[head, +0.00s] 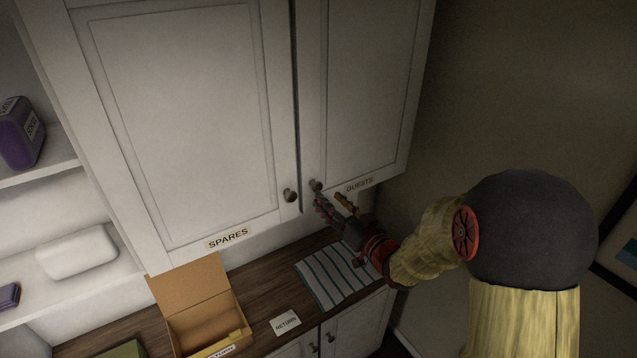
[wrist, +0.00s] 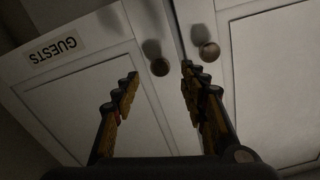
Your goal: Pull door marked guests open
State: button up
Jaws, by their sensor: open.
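The door marked GUESTS (head: 365,90) is the right-hand white wall-cabinet door in the head view and looks shut. Its label (head: 359,184) is at the lower edge and appears upside down in the wrist view (wrist: 56,50). Its round dark knob (head: 315,185) is near the lower left corner. My gripper (head: 330,199) is open and empty, just below and in front of this knob. In the wrist view the knob (wrist: 160,67) shows between the spread fingertips (wrist: 159,76). I see no finger closed on it.
The door marked SPARES (head: 185,110) is beside it, with its knob (head: 290,195) close by; that knob lies just beyond one finger in the wrist view (wrist: 209,52).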

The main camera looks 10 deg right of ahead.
aim_at(319, 189)
jog(key=p+x, duration=0.1)
jog(key=x, duration=0.6)
jog(key=shift+s+f+p, duration=0.1)
jog(key=shift+p, duration=0.2)
jog(key=shift+c, duration=0.6)
grip_shut()
